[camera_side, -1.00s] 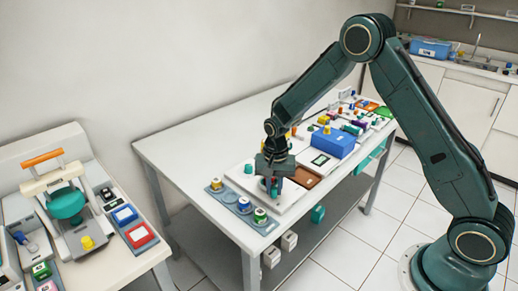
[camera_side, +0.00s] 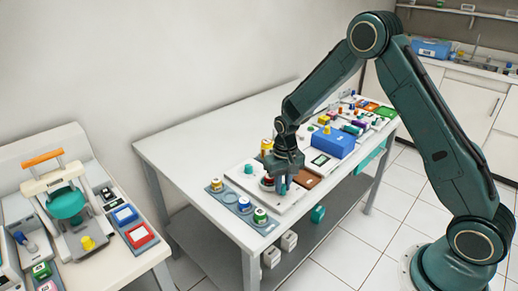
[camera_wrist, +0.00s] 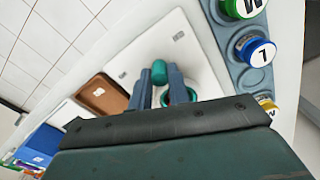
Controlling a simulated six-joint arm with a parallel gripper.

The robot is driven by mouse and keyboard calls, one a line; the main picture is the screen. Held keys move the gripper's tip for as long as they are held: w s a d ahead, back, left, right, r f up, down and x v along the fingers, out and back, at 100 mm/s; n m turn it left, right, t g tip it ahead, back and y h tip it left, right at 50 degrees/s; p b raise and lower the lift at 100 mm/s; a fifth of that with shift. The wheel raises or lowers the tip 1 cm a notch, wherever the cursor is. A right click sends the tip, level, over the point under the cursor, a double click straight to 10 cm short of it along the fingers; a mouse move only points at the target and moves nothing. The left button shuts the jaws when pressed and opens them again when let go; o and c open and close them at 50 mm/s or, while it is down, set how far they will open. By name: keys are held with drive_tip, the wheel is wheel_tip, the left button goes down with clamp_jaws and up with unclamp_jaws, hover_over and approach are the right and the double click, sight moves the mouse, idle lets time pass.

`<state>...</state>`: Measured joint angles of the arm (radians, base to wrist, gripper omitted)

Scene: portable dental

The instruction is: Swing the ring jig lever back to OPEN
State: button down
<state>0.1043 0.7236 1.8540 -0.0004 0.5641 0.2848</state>
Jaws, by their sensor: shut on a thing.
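The ring jig is a white plate (camera_side: 252,200) near the front end of the white table; it also shows in the wrist view (camera_wrist: 138,50). A teal ring (camera_wrist: 192,97) lies on it, partly hidden behind my finger. The lever's teal knob (camera_wrist: 159,70) shows at my fingertips in the wrist view. My gripper (camera_side: 281,189) points down over the jig's right part, its fingers shut on the knob; it also shows in the wrist view (camera_wrist: 162,84). The lever's arm is hidden, and I cannot read any OPEN mark.
A blue-grey strip (camera_side: 232,204) with several labelled round pots lies along the jig's left side. A brown tray (camera_side: 306,180) and a blue box (camera_side: 334,143) stand to the right, with many small items beyond. The table's back left is clear.

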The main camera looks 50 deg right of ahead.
drive_tip(key=d+n, duration=0.1)
drive_tip(key=n, duration=0.1)
drive_tip(key=d+n, duration=0.1)
drive_tip(key=n, duration=0.1)
drive_tip(key=shift+w+d, duration=0.1)
drive_tip(key=shift+d, duration=0.15)
drive_tip(key=shift+w+d+n, duration=0.25)
drive_tip(key=shift+d+n, duration=0.25)
drive_tip(key=shift+n, duration=0.65)
drive_tip(key=shift+w+d+n, duration=0.25)
drive_tip(key=shift+d+n, duration=0.2)
drive_tip(key=shift+n, duration=0.7)
drive_tip(key=c, duration=1.3)
unclamp_jaws()
drive_tip(key=shift+r, duration=0.15)
wheel_tip(320, 180, up, 14)
drive_tip(key=shift+f, duration=0.2)
drive_tip(key=shift+r, duration=0.1)
